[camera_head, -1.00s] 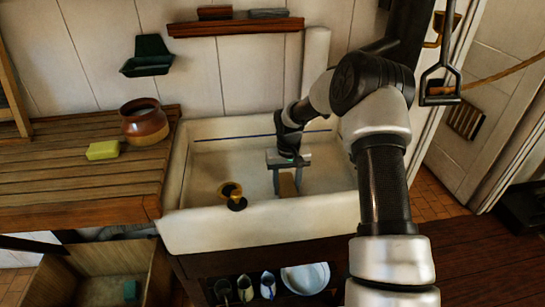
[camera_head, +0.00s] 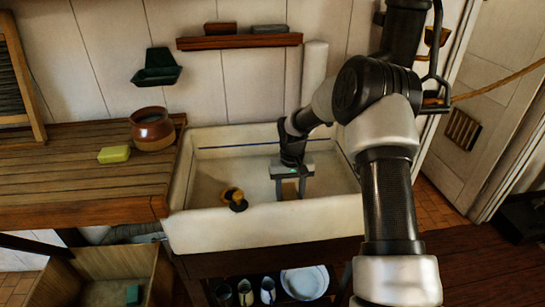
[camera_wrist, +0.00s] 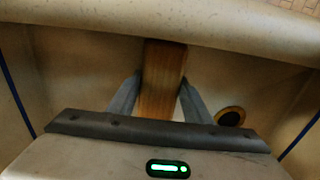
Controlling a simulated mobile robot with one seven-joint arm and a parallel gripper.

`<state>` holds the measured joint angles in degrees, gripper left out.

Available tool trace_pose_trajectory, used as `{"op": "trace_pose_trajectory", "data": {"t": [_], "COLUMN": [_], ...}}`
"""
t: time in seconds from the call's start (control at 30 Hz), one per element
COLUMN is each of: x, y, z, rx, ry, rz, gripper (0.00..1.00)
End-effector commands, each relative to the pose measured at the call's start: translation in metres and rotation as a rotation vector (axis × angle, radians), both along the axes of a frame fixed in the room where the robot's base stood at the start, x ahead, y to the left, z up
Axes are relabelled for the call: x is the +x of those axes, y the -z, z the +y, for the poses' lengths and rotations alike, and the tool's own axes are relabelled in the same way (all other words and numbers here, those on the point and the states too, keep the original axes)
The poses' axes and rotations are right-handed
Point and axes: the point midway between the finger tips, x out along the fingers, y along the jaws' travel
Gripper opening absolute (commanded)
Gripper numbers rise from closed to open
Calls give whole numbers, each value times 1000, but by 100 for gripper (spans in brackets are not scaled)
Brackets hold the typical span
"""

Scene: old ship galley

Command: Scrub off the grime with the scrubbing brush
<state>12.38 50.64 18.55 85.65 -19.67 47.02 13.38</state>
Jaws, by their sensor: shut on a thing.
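My gripper (camera_head: 290,187) is down inside the white sink (camera_head: 205,233), in its right half. It is shut on the scrubbing brush, whose wooden body (camera_wrist: 163,72) stands out between the two fingers in the wrist view. In the head view only a small tan part of the brush (camera_head: 289,192) shows between the fingers. Its bristles are hidden, and I cannot tell whether they touch the sink floor. No distinct patch of grime can be made out; the sink floor looks only faintly stained.
A brass drain (camera_head: 231,193) with a dark plug (camera_head: 239,205) lies left of my gripper. The sink walls surround it. A yellow sponge (camera_head: 114,154) and a brown pot (camera_head: 153,130) stand on the wooden counter (camera_head: 80,185). A shelf (camera_head: 240,42) hangs above.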

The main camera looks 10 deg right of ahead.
Motion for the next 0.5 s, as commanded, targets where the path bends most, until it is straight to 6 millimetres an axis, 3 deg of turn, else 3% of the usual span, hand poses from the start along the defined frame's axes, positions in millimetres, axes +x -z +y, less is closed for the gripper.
{"op": "trace_pose_trajectory", "data": {"t": [0.5], "x": [-2], "y": [-46], "z": [3], "rx": [0], "ry": [-1], "rz": [-3], "gripper": [11]}}
